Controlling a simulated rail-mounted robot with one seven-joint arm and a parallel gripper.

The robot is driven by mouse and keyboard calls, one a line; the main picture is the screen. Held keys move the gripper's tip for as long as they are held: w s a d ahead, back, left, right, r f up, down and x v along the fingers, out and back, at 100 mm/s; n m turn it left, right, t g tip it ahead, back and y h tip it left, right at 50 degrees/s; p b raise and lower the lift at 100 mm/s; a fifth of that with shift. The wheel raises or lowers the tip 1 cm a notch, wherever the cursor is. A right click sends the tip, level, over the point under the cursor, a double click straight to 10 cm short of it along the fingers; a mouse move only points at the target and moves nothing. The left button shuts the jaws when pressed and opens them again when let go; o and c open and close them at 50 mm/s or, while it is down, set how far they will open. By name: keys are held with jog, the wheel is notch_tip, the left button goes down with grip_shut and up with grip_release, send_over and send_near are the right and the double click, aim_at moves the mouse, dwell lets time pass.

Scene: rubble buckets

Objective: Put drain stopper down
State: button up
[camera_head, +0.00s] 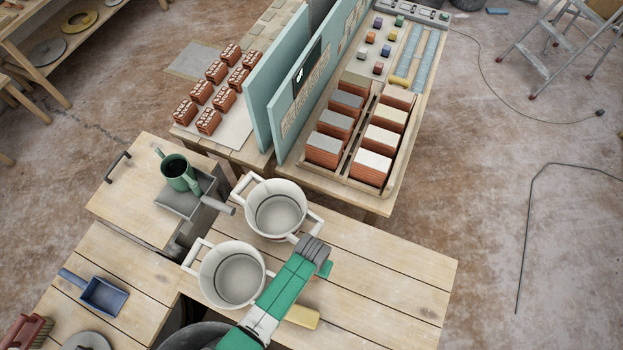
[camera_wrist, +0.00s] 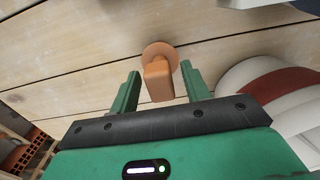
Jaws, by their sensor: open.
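The drain stopper (camera_wrist: 158,78) is orange, with a round disc and a blocky handle. In the wrist view it is on the wooden table (camera_wrist: 75,60), its disc against the planks and its handle pointing toward me. My gripper (camera_wrist: 162,82) is open, with one green finger on each side of the handle and a gap visible on both sides. In the head view my gripper (camera_head: 325,268) is over the plank table (camera_head: 385,275), right of the two white buckets. The stopper is hidden behind my arm there.
The two white buckets, a rear one (camera_head: 278,212) and a front one (camera_head: 232,274), stand close on the left. A yellow block (camera_head: 303,316) lies beside my arm. A brick tray (camera_head: 352,180) is on the bench behind. The table's right part is clear.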

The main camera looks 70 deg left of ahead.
notch_tip(320, 180, up, 11)
jog(key=p, duration=0.1)
jog(key=shift+r, duration=0.1)
dwell(0.3)
